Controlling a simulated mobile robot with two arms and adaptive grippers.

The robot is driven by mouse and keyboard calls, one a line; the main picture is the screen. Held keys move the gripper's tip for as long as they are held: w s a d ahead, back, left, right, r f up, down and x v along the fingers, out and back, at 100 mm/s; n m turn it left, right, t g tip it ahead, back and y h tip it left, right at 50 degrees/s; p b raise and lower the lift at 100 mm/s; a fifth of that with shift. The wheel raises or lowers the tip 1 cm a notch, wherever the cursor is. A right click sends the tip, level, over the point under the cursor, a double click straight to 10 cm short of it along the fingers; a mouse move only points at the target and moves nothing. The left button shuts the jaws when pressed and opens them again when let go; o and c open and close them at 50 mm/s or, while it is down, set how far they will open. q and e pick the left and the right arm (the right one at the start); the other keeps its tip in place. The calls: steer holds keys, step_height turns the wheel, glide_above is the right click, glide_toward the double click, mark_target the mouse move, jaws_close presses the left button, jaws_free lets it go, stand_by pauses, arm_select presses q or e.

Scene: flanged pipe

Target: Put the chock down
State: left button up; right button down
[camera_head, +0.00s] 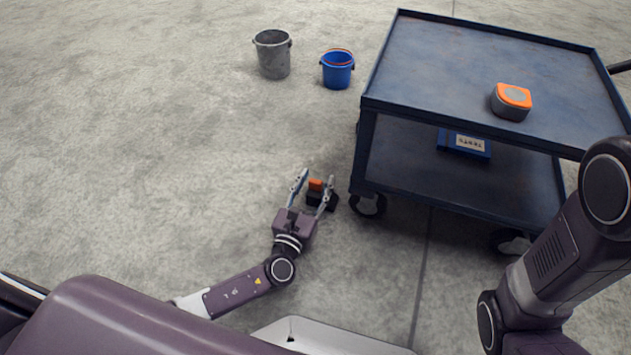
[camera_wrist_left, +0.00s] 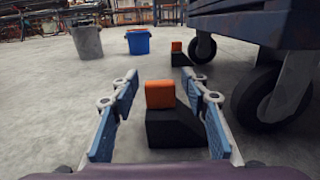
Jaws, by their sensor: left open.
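The chock (camera_head: 319,196) is a black wedge with an orange block on top. It rests on the concrete floor just left of the cart's near left wheel. In the left wrist view the chock (camera_wrist_left: 172,122) stands upright between the fingers. My left gripper (camera_head: 314,183) is open around it, and gaps show between the blue finger pads and the chock. The left gripper's fingers also show in the left wrist view (camera_wrist_left: 160,112). My right arm comes in at the right of the head view, but its gripper is out of frame.
A blue two-shelf cart (camera_head: 470,60) on casters stands close right, with an orange-grey device (camera_head: 511,101) on top and a blue box (camera_head: 464,143) below. A second chock (camera_wrist_left: 179,54) sits farther back by another wheel. A grey bucket (camera_head: 273,55) and blue bucket (camera_head: 337,70) stand behind; floor left is clear.

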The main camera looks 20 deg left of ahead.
arm_select(q)
steer(key=shift+r, duration=0.15)
steer(key=s+p, duration=0.3)
steer(key=s, duration=0.3)
steer(key=shift+s+a+r+p, duration=0.1)
steer(key=shift+s+a+p, duration=0.05)
steer(key=shift+s+p, duration=0.15)
steer(key=shift+s, duration=0.5)
steer(key=shift+a, duration=0.1)
